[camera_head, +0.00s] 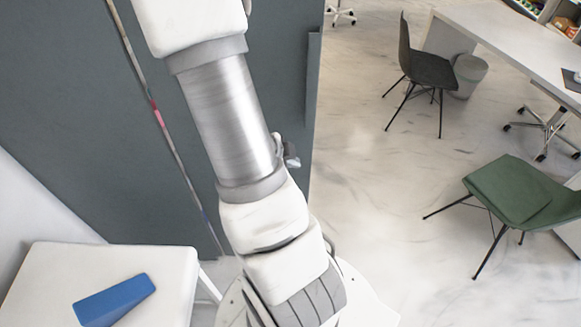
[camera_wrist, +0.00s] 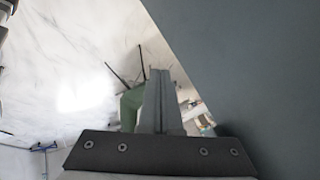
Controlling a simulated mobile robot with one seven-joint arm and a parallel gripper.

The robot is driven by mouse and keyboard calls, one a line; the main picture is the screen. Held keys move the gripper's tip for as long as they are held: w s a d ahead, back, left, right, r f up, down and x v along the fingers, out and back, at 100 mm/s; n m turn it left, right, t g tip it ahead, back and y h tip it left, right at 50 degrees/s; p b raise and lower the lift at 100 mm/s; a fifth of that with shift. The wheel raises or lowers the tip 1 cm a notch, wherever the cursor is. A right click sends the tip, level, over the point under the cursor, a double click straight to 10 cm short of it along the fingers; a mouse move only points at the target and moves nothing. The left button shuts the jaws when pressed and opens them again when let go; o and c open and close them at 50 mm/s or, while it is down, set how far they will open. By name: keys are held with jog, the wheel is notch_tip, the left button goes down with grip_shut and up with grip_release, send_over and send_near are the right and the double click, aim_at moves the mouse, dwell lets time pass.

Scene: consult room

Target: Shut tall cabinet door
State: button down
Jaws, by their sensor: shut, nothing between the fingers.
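The tall cabinet (camera_head: 75,60) is dark grey and fills the left of the head view. Its door panel (camera_head: 285,75) is on the right, partly hidden behind my arm, with a long upright handle (camera_head: 314,80) near its right edge. A narrow slanting gap between the two grey panels shows small coloured spots. In the wrist view a smooth dark grey panel (camera_wrist: 260,70) fills the right side. My gripper (camera_wrist: 160,72) is shut and empty, just left of that panel; contact cannot be told.
A white padded surface (camera_head: 165,260) with a blue wedge (camera_head: 115,300) is at lower left. A green chair (camera_head: 515,195), a dark chair (camera_head: 425,68), a bin (camera_head: 469,76) and a white desk (camera_head: 505,40) stand right. Pale floor (camera_head: 370,180) between is clear.

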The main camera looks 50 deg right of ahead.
aim_at(309, 157)
jog(key=d+f, duration=0.2)
jog(key=d, duration=0.1)
jog(key=w+d+f, duration=0.1)
jog(key=d, duration=0.1)
jog(key=shift+d+f, duration=0.15)
jog(key=shift+f, duration=0.2)
jog(key=shift+w+d+f, duration=0.1)
jog(key=shift+w+d, duration=0.3)
jog(key=shift+d, duration=0.1)
